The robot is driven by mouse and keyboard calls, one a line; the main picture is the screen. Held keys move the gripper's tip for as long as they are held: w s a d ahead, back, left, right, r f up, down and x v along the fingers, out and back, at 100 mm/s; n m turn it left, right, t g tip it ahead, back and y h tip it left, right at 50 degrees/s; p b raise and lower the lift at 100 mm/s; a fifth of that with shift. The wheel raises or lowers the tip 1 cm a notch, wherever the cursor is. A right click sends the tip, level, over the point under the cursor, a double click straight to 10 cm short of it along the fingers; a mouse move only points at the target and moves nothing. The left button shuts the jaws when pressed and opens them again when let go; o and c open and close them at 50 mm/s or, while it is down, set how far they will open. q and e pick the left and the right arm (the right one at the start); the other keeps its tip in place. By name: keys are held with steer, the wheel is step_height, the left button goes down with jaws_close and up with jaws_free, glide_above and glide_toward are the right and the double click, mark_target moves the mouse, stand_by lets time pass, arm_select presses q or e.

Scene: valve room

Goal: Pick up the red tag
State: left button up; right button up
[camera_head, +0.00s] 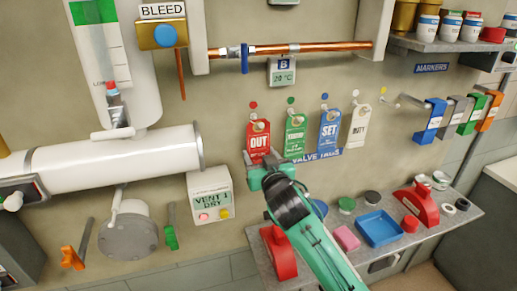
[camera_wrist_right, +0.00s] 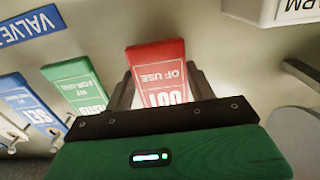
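The red tag (camera_head: 258,137), lettered OUT, hangs on a peg on the wall, left of the green tag (camera_head: 295,135). My right gripper (camera_head: 262,161) is at the tag's lower end. Its fingers look spread, one on each side of the tag, in the wrist view (camera_wrist_right: 162,88); contact with the tag's edges cannot be made out. My left gripper is not in view.
A blue tag (camera_head: 328,130) and a white tag (camera_head: 358,126) hang to the right. Below is a shelf (camera_head: 440,232) with a blue tray (camera_head: 379,228) and red objects. A white VENT/DRY box (camera_head: 210,195) and a white pipe (camera_head: 115,165) are at left.

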steer(key=shift+c, duration=0.6)
steer(key=shift+r+p, duration=0.7)
steer(key=shift+r, duration=0.05)
steer(key=shift+s+d+r, duration=0.1)
steer(key=shift+s, duration=0.05)
arm_select(q)
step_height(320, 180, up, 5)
steer(key=p, duration=0.3)
arm_select(e)
steer(key=v, duration=1.7)
arm_select(q)
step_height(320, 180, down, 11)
steer(key=b, duration=1)
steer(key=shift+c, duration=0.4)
arm_select(e)
steer(key=s+d+f+m+h, duration=0.1)
steer(key=s+d+f+h, duration=0.1)
steer(key=d+f, duration=0.6)
steer(key=s+d+f+m+h, duration=0.2)
steer(key=s+d+f, duration=0.3)
steer(key=f, duration=1.1)
steer(key=d+h, duration=0.1)
steer(key=d, duration=0.1)
steer(key=shift+d+f+m+t+h, duration=0.25)
steer(key=shift+d+m+t+h, duration=0.05)
steer(key=shift+d+t, duration=0.1)
